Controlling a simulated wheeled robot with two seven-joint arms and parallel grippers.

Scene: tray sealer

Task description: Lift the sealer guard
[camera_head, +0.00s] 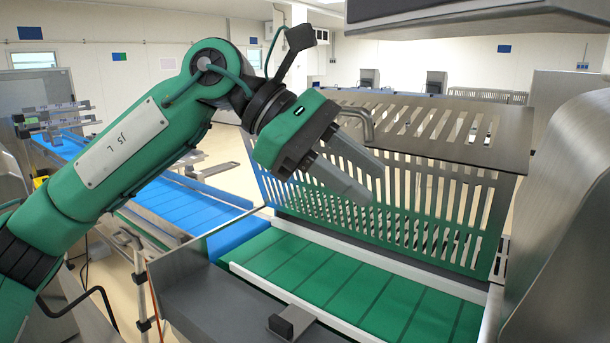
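The sealer guard (435,195) is a slotted grey metal cover with a sloping top and a slotted front panel, right of centre. Its lower edge runs along the far side of the green belt; I cannot tell whether it is raised. A curved metal handle (367,122) shows on it just beyond my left gripper and is partly hidden by it. My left gripper (371,182) is open and empty, its two grey fingers spread and pointing down to the right in front of the guard. Contact with the guard is not visible. My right gripper is not in view.
The green belt (340,274) with white side rails runs below the guard, with a blue conveyor (190,205) at its left. A small metal block (292,322) stands at the front edge. A large metal housing (565,200) closes off the right, and a dark panel hangs overhead.

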